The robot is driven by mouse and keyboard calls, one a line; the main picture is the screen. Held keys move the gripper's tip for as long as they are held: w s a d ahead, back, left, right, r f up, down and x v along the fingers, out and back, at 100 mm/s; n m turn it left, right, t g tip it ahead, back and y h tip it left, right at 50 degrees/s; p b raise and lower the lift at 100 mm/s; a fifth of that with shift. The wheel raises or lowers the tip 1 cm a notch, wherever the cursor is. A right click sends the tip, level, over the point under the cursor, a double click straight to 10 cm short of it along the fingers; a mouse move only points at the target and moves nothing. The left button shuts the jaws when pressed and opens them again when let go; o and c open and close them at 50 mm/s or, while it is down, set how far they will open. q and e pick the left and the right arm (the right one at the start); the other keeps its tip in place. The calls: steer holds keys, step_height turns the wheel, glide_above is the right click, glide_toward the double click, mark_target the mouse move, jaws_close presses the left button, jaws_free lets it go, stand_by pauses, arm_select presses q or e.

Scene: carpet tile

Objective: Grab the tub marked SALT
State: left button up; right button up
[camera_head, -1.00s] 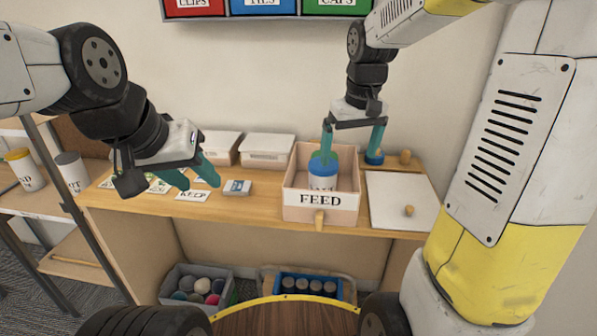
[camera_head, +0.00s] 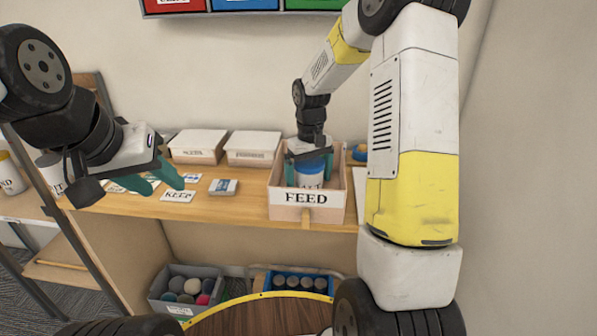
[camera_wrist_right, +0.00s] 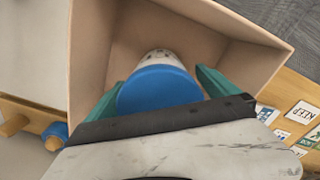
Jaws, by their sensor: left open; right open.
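A white tub with a blue lid (camera_head: 311,168) stands upright inside the box labelled FEED (camera_head: 305,213). Its label is partly hidden by the box front; the visible letters look like the end of SALT. My right gripper (camera_head: 309,172) is open, with a finger on each side of this tub inside the box. In the right wrist view the blue lid (camera_wrist_right: 160,90) lies between the two green fingers (camera_wrist_right: 158,92), and I cannot tell whether they touch it. My left gripper (camera_head: 162,178) is open and empty above the cards at the left of the bench.
White lidded boxes (camera_head: 197,146) stand at the back of the bench. Cards (camera_head: 178,196) and a small pack (camera_head: 223,187) lie left of the FEED box. Other tubs (camera_head: 11,176) stand at the far left. Bins (camera_head: 165,304) of balls and dark-topped items sit on the shelf below.

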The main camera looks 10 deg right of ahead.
steer(key=shift+f, duration=0.5)
steer(key=shift+c, duration=0.2)
jaws_close()
steer(key=shift+r, duration=0.15)
steer(key=shift+r, duration=0.1)
